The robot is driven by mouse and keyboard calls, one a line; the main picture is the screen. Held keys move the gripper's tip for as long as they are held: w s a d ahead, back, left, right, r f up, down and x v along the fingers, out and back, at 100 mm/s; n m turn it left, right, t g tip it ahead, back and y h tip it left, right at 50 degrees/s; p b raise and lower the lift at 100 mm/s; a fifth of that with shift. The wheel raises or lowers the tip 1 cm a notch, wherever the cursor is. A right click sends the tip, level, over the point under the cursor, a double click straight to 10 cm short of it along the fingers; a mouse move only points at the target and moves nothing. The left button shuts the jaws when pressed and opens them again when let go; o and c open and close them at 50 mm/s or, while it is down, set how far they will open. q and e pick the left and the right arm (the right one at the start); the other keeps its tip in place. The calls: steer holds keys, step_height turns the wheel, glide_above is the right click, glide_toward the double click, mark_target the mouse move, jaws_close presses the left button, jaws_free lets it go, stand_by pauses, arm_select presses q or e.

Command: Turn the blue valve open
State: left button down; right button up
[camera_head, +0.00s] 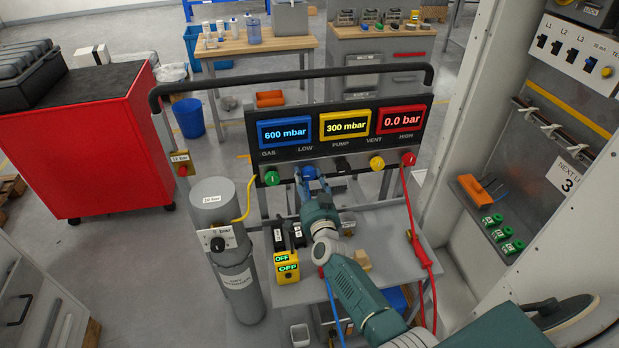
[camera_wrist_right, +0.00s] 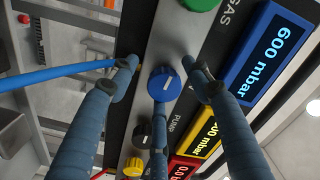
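The blue valve (camera_head: 309,172) is a round knob on the lower strip of the gauge panel (camera_head: 290,152), between a green knob (camera_head: 271,178) and a black knob (camera_head: 342,164). In the right wrist view the blue valve (camera_wrist_right: 164,84) faces me, with a short white mark on its face. My right gripper (camera_head: 311,182) is at the valve, its fingers spread around it. In the wrist view the fingers of this gripper (camera_wrist_right: 163,72) show gaps to the knob on both sides; whether the third finger touches it is unclear. My left gripper is out of view.
Displays read 600 mbar on blue (camera_head: 284,132), 300 mbar on yellow (camera_head: 345,124) and 0.0 bar on red (camera_head: 401,119). A yellow knob (camera_head: 377,163) and red knob (camera_head: 408,159) sit further right. A grey gas cylinder (camera_head: 233,270) stands left of the cart.

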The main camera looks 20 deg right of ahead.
steer(key=shift+d+r, duration=0.15)
steer(key=shift+r, duration=0.05)
steer(key=v, duration=1.2)
steer(key=shift+w+f, duration=0.1)
steer(key=shift+f, duration=0.1)
